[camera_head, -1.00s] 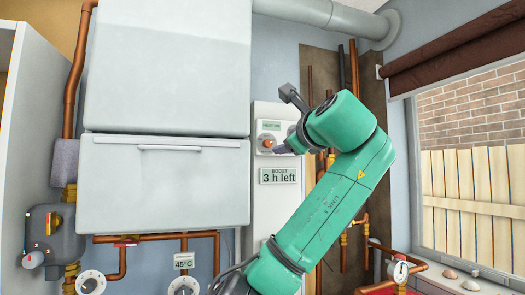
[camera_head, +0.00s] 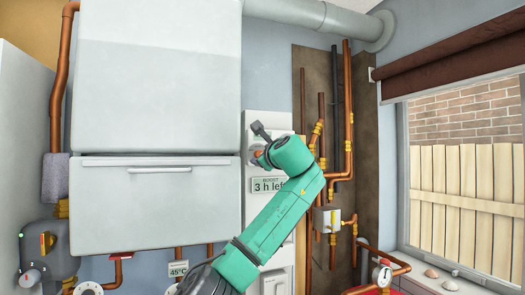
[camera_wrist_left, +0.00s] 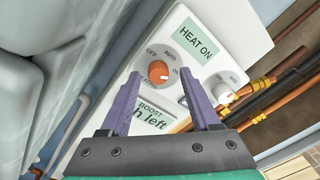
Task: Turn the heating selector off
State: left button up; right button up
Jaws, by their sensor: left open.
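The heating selector is an orange knob (camera_wrist_left: 157,70) on a round grey dial with OFF, AUTO and ON marks, seen in the left wrist view. A white mark shows on its right side; I cannot tell exactly which label it points to. The green display (camera_wrist_left: 196,41) beside it reads HEAT ON. My left gripper (camera_wrist_left: 162,80) is open, its two purple fingers apart on either side of the knob in the picture; contact cannot be told. In the head view my left gripper (camera_head: 258,157) is at the white panel (camera_head: 254,215), mostly hiding the knob. My right gripper is out of view.
A boost display (camera_head: 270,185) reading 3 h left is just below the selector. A small white knob (camera_wrist_left: 223,93) is close to the right finger. A large white cabinet (camera_head: 155,205) stands left of the panel; copper pipes (camera_head: 348,110) run to the right.

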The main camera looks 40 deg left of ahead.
pick_arm(q)
jog(key=shift+c, duration=0.3)
jog(key=shift+w+a+f, duration=0.1)
jog(key=shift+a+f, duration=0.05)
grip_shut()
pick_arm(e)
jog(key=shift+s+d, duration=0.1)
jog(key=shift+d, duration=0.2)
pick_arm(q)
jog(key=shift+n, duration=0.4)
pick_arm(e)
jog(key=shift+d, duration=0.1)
pick_arm(q)
jog(key=n, duration=0.8)
jog(key=n+y, duration=0.1)
jog(key=n, duration=0.7)
jog(key=n+g, duration=0.1)
jog(key=n, duration=0.7)
jog(key=shift+r, duration=0.35)
